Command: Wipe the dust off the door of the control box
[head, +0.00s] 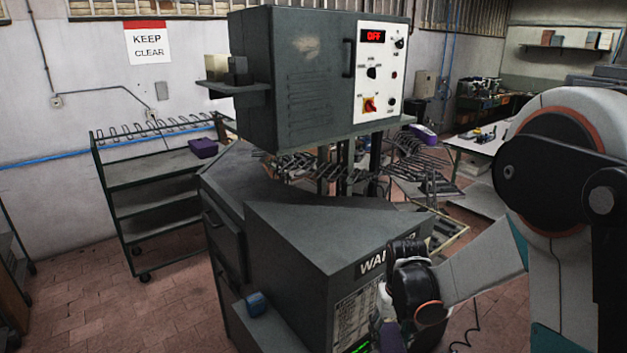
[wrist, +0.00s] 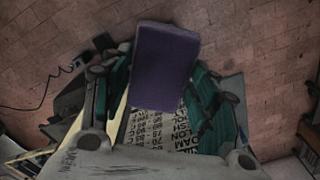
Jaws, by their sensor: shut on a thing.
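The control box (head: 255,30) stands high on the machine in the head view, with an "OFF" display on its pale control panel (head: 380,75). Its dark grey door (head: 315,85) appears shut, with vent slots, a black handle (head: 348,58) and a pale dusty patch (head: 306,45) near the top. My gripper (wrist: 161,66) is shut on a purple block (wrist: 165,50), likely a sponge, between green fingers in the wrist view. In the head view the gripper is low at the bottom edge, well below the door and apart from it; its fingers are mostly hidden.
The machine's dark lower cabinet (head: 310,240) stands below the box, with a small blue object (head: 255,303) on a ledge. A shelf (head: 232,88) juts from the box's left side. A rack cart (head: 150,190) is at left. Open floor lies front left.

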